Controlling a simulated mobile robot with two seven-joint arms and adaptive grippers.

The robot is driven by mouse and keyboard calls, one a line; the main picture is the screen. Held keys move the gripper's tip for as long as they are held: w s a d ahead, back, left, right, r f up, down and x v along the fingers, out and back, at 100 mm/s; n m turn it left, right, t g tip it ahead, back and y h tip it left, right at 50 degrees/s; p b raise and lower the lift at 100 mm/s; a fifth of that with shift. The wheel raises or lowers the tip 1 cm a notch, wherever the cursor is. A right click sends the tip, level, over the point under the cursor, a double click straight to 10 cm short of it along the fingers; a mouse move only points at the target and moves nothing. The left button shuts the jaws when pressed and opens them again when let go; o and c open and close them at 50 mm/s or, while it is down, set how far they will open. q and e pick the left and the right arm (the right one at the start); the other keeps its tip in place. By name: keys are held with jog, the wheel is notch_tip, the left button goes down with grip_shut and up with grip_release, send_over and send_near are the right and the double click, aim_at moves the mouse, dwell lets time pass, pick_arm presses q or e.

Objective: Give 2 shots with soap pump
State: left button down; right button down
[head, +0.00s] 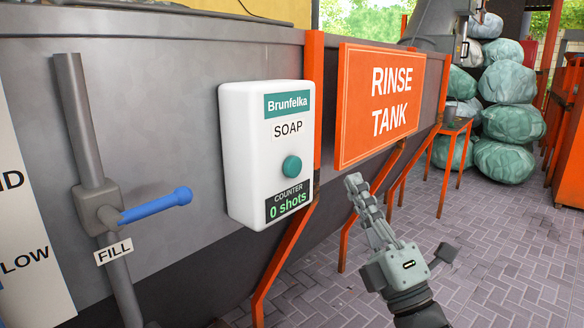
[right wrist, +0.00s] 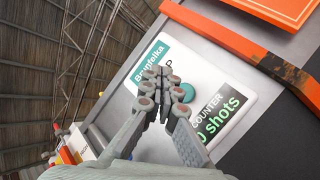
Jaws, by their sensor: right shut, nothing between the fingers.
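The white soap dispenser (head: 240,150) is mounted on the grey tank wall, labelled "Brunfelka SOAP". Its round teal button (head: 291,169) sits above a counter (head: 289,205) that reads "0 shots". My right gripper (head: 353,181) is shut and empty, to the right of the dispenser and apart from it in the head view. In the right wrist view, the shut fingertips (right wrist: 157,72) point toward the dispenser (right wrist: 225,90) and partly cover its front. The teal button (right wrist: 187,92) shows just right of the fingertips. My left gripper is not in view.
An orange "RINSE TANK" sign (head: 380,102) is fixed right of the dispenser. A pipe with a blue "FILL" valve handle (head: 156,205) stands to the left. Orange supports slope below the tank. Stacked green bags (head: 508,125) are at the back right. The paved floor (head: 480,240) at right is open.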

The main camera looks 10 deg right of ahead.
aim_at(293, 167)
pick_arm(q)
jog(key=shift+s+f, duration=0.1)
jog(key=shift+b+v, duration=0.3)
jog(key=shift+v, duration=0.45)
pick_arm(e)
jog(key=w+a, duration=0.5)
jog(key=w, duration=0.2)
jog(key=shift+a, duration=0.2)
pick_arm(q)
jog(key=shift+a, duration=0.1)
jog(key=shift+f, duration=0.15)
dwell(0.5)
pick_arm(e)
jog(key=shift+w+a, duration=0.1)
